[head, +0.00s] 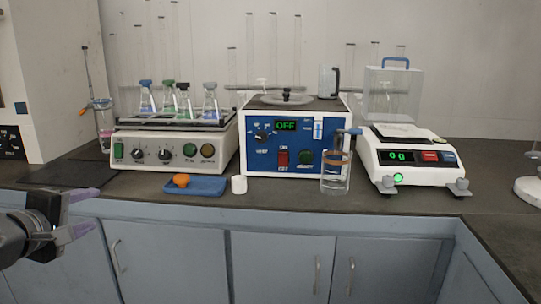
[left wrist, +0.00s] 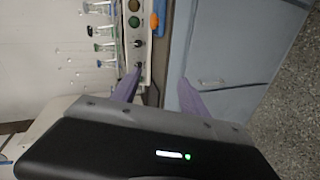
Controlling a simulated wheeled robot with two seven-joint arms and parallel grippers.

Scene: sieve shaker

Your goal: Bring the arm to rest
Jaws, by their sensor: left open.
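My left gripper (head: 82,213) is at the lower left of the head view, in front of the bench's front edge. Its two purple fingers are apart with nothing between them. In the left wrist view the same gripper (left wrist: 158,88) shows its fingers spread, with the bench edge and a cabinet door beyond them. It touches nothing that I can see. My right gripper is in neither view.
The bench carries a shaker with flasks (head: 172,149), a blue box reading OFF (head: 262,155), a balance (head: 418,170), a beaker (head: 336,180) and a blue tray (head: 208,187) with an orange item (head: 181,180). Cabinets (head: 180,262) stand below. The front bench strip right of the beaker is mostly clear.

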